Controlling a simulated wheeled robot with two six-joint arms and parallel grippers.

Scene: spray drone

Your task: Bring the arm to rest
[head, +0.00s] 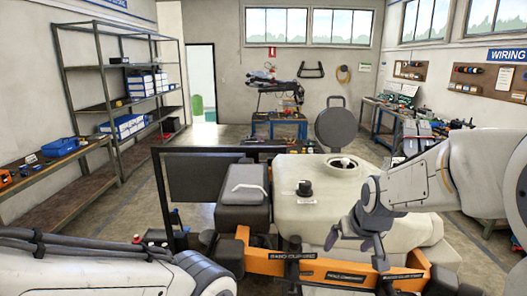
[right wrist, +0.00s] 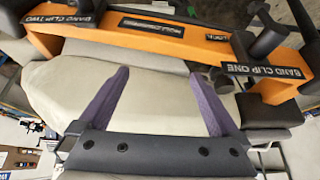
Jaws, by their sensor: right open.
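My right arm comes in from the right in the head view. Its gripper (head: 354,244) points down in front of the cream tank (head: 310,210) of the spray drone, above the orange frame bar (head: 340,272). In the right wrist view the two purple fingers of my right gripper (right wrist: 188,85) stand wide apart with nothing between them. The cream tank surface (right wrist: 160,70) lies behind them, and the orange bar (right wrist: 150,38) with band clip labels runs across the top. My left arm shows at the lower left of the head view; its gripper is outside the picture.
A round dark lid (head: 336,124) stands open behind the tank. A dark box (head: 242,190) with a grey strap sits left of the tank. A dark panel (head: 198,178) stands farther left. Metal shelving (head: 118,85) lines the left wall, and a workbench (head: 400,120) stands on the right.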

